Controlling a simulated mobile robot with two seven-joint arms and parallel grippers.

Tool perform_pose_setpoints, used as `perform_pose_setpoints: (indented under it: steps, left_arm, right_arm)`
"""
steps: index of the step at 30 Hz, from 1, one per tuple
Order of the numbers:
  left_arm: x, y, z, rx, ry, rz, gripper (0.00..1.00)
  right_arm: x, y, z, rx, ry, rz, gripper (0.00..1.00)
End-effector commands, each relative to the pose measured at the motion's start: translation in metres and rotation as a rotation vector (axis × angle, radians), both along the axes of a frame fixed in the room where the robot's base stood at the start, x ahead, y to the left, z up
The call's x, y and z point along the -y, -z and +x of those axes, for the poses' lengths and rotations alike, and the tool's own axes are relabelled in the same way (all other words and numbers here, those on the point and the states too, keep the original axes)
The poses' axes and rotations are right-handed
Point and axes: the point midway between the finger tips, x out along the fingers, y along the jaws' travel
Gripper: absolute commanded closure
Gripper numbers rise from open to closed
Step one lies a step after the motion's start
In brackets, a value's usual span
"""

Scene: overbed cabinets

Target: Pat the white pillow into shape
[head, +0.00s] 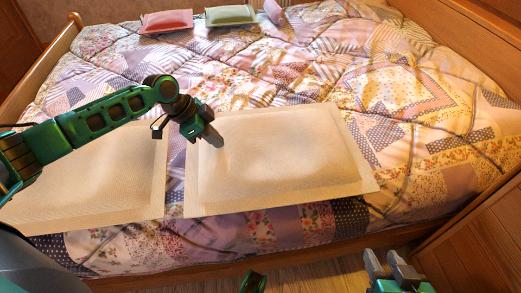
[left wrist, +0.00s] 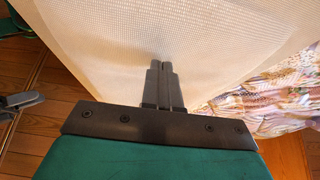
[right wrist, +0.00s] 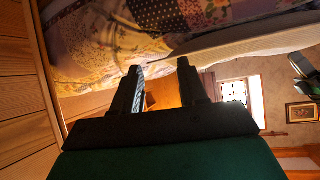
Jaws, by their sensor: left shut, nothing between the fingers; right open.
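A white pillow (head: 290,160), cream-toned with a flat border, lies on the near part of the bed. Its middle is raised and its surface looks mostly smooth. A second similar pillow (head: 95,180) lies to its left, partly hidden by my left arm. My left gripper (head: 216,142) is shut and empty, fingertips down at the upper left of the right-hand pillow; I cannot tell whether they press on it. In the left wrist view the shut fingers (left wrist: 162,66) stand against the pale pillow fabric (left wrist: 110,50). My right gripper (head: 382,258) is open and empty, low beside the bed.
The bed has a patchwork quilt (head: 400,110). A red cushion (head: 166,21) and a green cushion (head: 230,15) lie at its far edge. A wooden cabinet (head: 475,240) stands at the lower right. Wooden floor (head: 300,272) shows in front of the bed.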

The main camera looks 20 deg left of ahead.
Motion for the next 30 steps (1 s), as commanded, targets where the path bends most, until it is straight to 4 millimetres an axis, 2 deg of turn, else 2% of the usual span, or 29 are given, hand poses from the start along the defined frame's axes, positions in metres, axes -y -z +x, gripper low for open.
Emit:
perform_pose_setpoints:
  steps: [5,6,12,17,24,30]
  left_arm:
    - [0.000,0.000,0.000,-0.001,-0.001,0.001,1.00]
    - [0.000,-0.007,0.000,-0.001,-0.001,0.001,1.00]
    - [0.000,-0.029,0.000,-0.002,0.000,0.000,1.00]
    - [0.000,-0.045,0.000,-0.002,0.000,0.000,1.00]
    - [0.000,-0.068,0.000,-0.002,0.000,0.000,1.00]
    - [0.000,-0.070,0.000,-0.002,0.000,0.000,1.00]
  right_arm:
    - [-0.001,0.001,-0.001,-0.007,-0.002,-0.001,0.57]
    - [-0.001,-0.008,-0.001,-0.006,-0.002,0.001,0.57]
    - [0.001,-0.030,0.002,0.016,0.005,0.002,0.57]
    - [0.006,-0.034,-0.002,0.006,0.014,-0.009,0.57]
    - [0.010,-0.050,-0.006,0.000,0.011,-0.021,0.57]
    - [0.010,-0.055,-0.005,0.004,0.010,-0.022,0.57]
